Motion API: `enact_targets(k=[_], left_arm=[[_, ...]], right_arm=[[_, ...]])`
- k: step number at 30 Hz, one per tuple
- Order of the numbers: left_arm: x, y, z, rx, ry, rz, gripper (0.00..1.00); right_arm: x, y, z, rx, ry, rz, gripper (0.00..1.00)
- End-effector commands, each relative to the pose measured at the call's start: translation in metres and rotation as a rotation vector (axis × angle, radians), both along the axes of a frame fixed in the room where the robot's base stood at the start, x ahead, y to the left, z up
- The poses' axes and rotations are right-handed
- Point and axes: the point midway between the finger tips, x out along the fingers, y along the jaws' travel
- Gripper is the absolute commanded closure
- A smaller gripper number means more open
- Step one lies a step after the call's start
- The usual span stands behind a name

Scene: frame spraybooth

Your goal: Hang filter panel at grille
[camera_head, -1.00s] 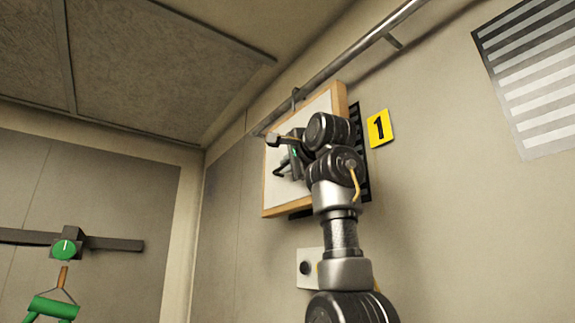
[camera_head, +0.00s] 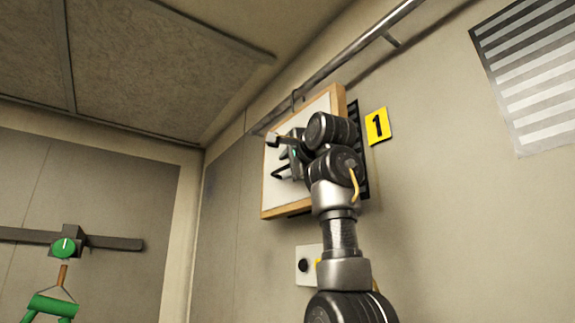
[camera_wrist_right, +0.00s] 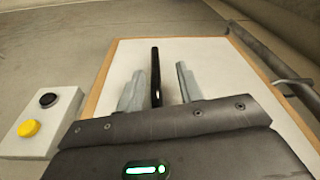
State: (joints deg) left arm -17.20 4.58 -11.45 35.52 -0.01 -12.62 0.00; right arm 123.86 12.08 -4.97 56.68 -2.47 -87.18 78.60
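The filter panel (camera_head: 318,112), a white sheet in a wooden frame, is upright against the wall below the rail. A dark hook (camera_head: 294,99) shows at its top edge by the rail; I cannot tell whether it bears on it. The dark slatted grille (camera_head: 363,160) is mostly hidden behind the panel. My right gripper (camera_head: 283,157) is at the panel's front face. In the wrist view its grey fingers (camera_wrist_right: 160,84) stand apart, on either side of the panel's black handle (camera_wrist_right: 156,76), with gaps showing on both sides. My left gripper is out of view.
A metal rail (camera_head: 345,62) runs along the wall above the panel. A yellow sign "1" (camera_head: 377,126) is beside it. A button box (camera_head: 306,265) is below, also in the wrist view (camera_wrist_right: 40,122). A striped vent (camera_head: 535,75) is at right. A green-knobbed fixture (camera_head: 65,248) is at left.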

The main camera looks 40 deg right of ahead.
Motion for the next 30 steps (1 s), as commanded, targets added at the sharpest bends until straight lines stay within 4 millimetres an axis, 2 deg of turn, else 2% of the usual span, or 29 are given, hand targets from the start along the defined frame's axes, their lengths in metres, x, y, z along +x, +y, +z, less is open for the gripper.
enact_targets(k=[5, 12, 18, 24, 30], left_arm=[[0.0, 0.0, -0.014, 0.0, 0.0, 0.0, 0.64], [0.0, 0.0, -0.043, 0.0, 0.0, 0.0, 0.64], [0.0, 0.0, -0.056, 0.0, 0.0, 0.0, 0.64], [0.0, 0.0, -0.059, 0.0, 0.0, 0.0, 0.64], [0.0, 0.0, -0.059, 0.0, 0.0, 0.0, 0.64]], right_arm=[[-0.017, 0.004, -0.004, -0.001, -0.004, 0.0, 0.64], [-0.065, 0.015, -0.007, -0.001, -0.007, -0.001, 0.64], [-0.095, 0.021, -0.006, -0.001, -0.006, 0.0, 0.64], [-0.106, 0.024, -0.005, -0.002, -0.004, 0.0, 0.64], [-0.107, 0.024, -0.004, -0.002, -0.004, 0.0, 0.64]])
